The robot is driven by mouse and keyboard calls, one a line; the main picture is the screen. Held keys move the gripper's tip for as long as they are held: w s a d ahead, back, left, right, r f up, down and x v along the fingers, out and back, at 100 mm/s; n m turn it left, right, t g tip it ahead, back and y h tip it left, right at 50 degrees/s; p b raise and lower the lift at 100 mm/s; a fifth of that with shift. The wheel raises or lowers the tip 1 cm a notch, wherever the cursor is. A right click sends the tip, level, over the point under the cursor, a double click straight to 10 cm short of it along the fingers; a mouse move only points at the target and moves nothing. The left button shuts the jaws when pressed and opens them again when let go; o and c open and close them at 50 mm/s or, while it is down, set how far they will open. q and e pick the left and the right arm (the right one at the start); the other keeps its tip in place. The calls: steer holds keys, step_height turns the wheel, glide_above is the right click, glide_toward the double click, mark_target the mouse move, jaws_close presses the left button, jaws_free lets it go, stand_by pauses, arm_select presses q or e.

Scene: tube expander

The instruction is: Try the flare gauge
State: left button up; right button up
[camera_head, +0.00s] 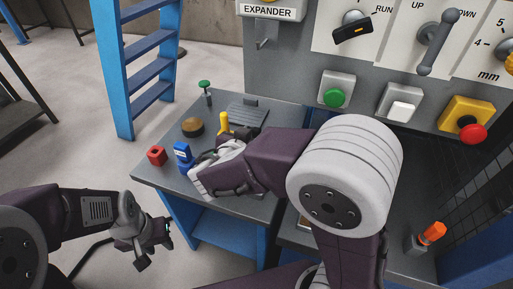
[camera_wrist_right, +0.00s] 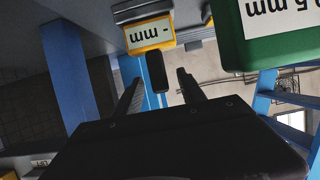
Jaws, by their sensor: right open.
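My right gripper (camera_head: 205,172) is low over the small grey table, beside a blue block (camera_head: 183,153) with a white label. In the right wrist view its jaws (camera_wrist_right: 160,85) are apart. A yellow block (camera_wrist_right: 150,34) with an "mm" label shows beyond the fingertips, with a dark piece below it. A larger green block (camera_wrist_right: 275,30) labelled "0.5 mm" is at the upper right. I cannot tell which of these is the flare gauge. My left gripper (camera_head: 150,238) is in front of the table's left side, away from the objects; its opening is unclear.
The expander panel (camera_head: 290,70) has a green button (camera_head: 334,97) and a red stop button (camera_head: 473,133). An orange-topped piece (camera_head: 433,233) stands at right.

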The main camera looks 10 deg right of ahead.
steer(key=shift+w+d+f, duration=0.25)
steer(key=shift+w+d, duration=0.1)
steer(key=shift+w, duration=0.15)
steer(key=v, duration=0.6)
stand_by(0.5)
